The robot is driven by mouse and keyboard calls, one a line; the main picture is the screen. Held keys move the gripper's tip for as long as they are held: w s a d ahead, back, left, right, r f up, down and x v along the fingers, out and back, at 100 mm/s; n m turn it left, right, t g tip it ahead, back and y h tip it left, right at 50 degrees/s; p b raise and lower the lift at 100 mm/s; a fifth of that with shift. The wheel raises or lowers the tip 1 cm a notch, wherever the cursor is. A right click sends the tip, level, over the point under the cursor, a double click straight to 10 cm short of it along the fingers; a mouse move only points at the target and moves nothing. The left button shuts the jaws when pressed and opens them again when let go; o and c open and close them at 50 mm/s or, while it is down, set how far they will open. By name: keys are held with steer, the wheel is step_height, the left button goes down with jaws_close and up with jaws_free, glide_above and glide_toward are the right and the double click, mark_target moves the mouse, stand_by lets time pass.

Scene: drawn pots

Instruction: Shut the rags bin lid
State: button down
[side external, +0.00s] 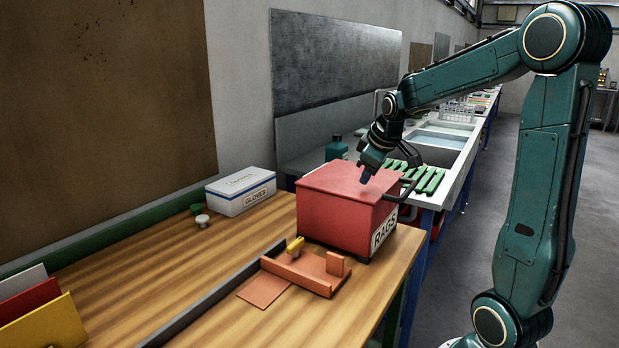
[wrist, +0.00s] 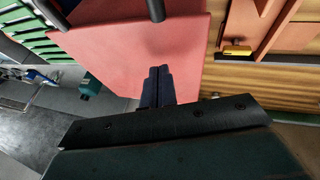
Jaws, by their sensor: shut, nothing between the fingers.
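The red rags bin (side external: 340,222) stands on the wooden bench with a RAGS label on its right face. Its red lid (side external: 325,180) lies flat across the top, and I see no gap under it from the side. The lid also fills much of the wrist view (wrist: 130,50). A dark bar handle (side external: 408,186) sticks out at the lid's right side. My gripper (side external: 367,178) is shut and empty, its fingertips at the lid's top near the handle side. The shut fingers show over the lid in the wrist view (wrist: 157,82); I cannot tell whether they touch it.
An orange fixture (side external: 305,270) with a yellow clamp (side external: 295,246) sits in front of the bin. A white gloves box (side external: 241,191) stands behind to the left. Green bars (side external: 425,180) and a teal bottle (side external: 337,149) are beyond the bin.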

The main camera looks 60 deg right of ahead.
steer(key=shift+r, duration=2.85)
steer(key=s+a+y, duration=0.1)
steer(key=s+a, duration=0.2)
steer(key=a, duration=0.5)
steer(key=s+a, duration=0.3)
steer(key=a, duration=0.4)
steer(key=s+a+f+t+y, duration=0.1)
steer(key=s+a+f, duration=0.3)
steer(key=s+a, duration=0.5)
steer(key=shift+s+m+y, duration=0.4)
steer(key=shift+s+y, duration=0.05)
steer(key=shift+y, duration=0.15)
steer(key=shift+a, duration=0.1)
